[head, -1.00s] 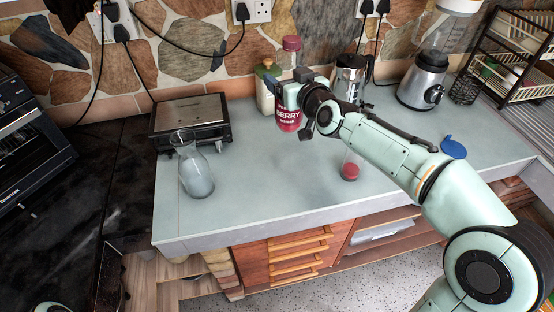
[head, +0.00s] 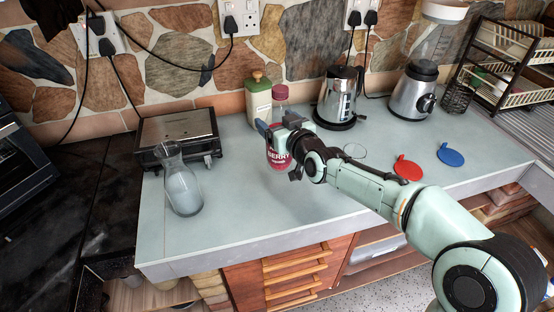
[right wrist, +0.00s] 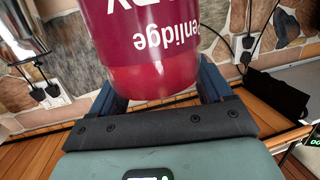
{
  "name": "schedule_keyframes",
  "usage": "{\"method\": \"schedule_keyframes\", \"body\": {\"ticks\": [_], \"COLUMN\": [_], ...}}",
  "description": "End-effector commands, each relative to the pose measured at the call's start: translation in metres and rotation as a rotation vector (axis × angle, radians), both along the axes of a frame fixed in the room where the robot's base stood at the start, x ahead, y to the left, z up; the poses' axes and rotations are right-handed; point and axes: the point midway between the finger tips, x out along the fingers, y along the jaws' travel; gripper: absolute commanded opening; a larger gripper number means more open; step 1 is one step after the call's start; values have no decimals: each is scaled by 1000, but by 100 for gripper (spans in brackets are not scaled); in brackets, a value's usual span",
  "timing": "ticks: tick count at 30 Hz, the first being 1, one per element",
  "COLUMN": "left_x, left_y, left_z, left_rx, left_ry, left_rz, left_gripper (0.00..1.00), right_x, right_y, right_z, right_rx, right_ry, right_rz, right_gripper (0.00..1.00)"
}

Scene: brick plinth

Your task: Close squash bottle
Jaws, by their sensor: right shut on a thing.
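The squash bottle (head: 279,158) has a red "BERRY" label and a dark pink top (head: 280,93). In the right wrist view the red bottle (right wrist: 155,75) fills the space between the two blue fingers (right wrist: 160,92). My left gripper is not in view.
A glass carafe (head: 183,192) stands front left beside a grill (head: 178,132). The front middle counter is clear.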

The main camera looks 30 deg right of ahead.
Motion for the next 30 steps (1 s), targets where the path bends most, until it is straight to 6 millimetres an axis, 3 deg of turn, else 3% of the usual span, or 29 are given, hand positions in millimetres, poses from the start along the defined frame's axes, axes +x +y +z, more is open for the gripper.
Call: {"method": "schedule_keyframes", "body": {"ticks": [1, 6, 20, 30], "left_x": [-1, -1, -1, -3], "left_y": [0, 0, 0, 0], "left_z": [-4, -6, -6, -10], "left_rx": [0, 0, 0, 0], "left_ry": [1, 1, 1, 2], "left_rz": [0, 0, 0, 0], "left_gripper": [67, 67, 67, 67], "right_x": [0, 0, 1, 1], "right_y": [0, 0, 0, 0], "right_z": [-13, -39, -49, -90], "right_rx": [-1, 1, 0, 1], "right_ry": [-2, -5, -7, -5], "right_rz": [1, 1, 0, 0], "right_gripper": [0, 0, 0, 0]}}
